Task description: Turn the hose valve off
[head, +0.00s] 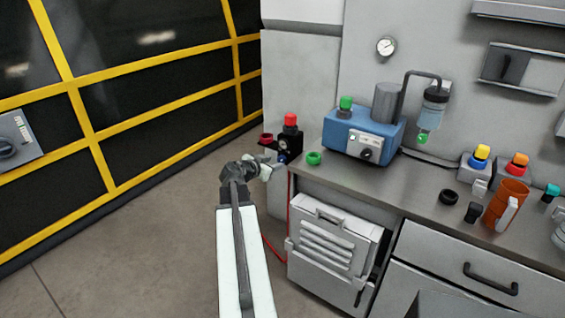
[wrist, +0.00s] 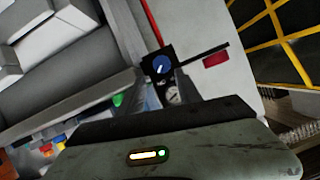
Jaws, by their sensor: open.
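A black block (head: 289,143) with a red knob on top stands at the left end of the workbench. It has a blue round knob (head: 282,158) low on its front, close to my gripper. In the wrist view the blue knob (wrist: 161,65) carries a white pointer mark, set at a slant, and a small gauge (wrist: 173,95) sits below it. I cannot tell for sure which part is the hose valve. A thin red hose (head: 274,252) runs down beside the bench. My gripper (head: 266,169) is open and empty, just left of the blue knob, seemingly apart from it.
Several coloured-top items and an orange cup (head: 505,204) are at right. A yellow-framed dark fence (head: 150,95) bounds the left. The floor (head: 130,240) between is clear.

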